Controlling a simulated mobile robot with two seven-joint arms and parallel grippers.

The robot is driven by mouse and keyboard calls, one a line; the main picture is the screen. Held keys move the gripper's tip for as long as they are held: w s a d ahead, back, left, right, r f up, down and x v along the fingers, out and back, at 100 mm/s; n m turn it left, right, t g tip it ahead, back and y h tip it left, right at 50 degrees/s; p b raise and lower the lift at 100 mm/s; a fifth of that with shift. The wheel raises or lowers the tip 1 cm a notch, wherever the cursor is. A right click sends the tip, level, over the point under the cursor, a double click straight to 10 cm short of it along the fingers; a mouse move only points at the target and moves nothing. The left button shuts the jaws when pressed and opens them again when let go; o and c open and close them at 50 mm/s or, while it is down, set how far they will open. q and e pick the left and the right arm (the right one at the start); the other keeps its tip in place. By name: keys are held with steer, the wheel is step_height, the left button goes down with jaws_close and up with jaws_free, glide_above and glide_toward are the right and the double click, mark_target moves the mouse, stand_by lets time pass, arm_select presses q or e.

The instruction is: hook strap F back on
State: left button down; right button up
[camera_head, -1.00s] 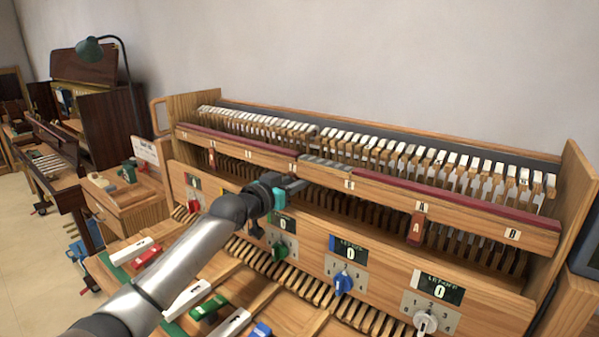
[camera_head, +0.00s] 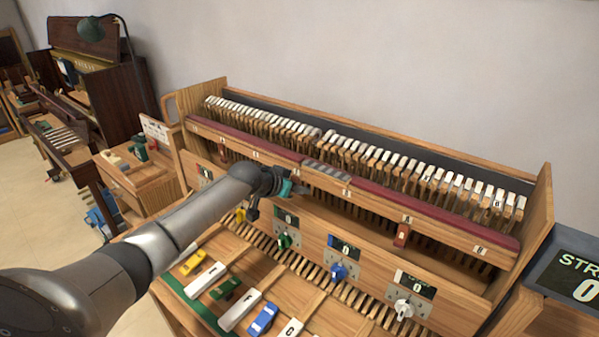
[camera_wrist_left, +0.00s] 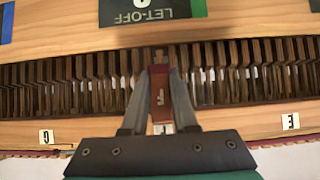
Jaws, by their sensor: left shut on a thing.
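My left gripper (camera_head: 290,188) is at the front rail (camera_head: 360,195) of the piano action, in front of the row of dark slats. In the left wrist view the gripper (camera_wrist_left: 158,82) has its two fingers on either side of a small dark red strap (camera_wrist_left: 160,92) with faint lettering, and is shut on it. The strap's far end reaches the slats, and whether it is hooked there I cannot tell. Labels E (camera_wrist_left: 290,121) and G (camera_wrist_left: 46,137) sit on the rail at either side. In the head view the strap is hidden by the gripper. My right gripper is not in view.
Another red strap (camera_head: 402,235) hangs under label A, and one more (camera_head: 222,152) hangs at the left. Dials and let-off displays (camera_head: 345,248) line the panel below. Colored and white blocks (camera_head: 240,312) lie on the front bench. A side cabinet (camera_head: 140,170) stands at the left.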

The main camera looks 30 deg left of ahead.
arm_select(q)
steer(key=shift+s+r+g+p, duration=0.15)
steer(key=shift+s+g+p, duration=0.15)
steer(key=shift+g+p, duration=0.9)
steer(key=shift+s+p, duration=0.15)
steer(key=shift+p, duration=0.5)
steer(key=shift+f, duration=0.2)
steer(key=c, duration=0.7)
jaws_free()
steer(key=v, duration=1.5)
steer(key=shift+d+r, duration=0.1)
steer(key=shift+r, duration=0.2)
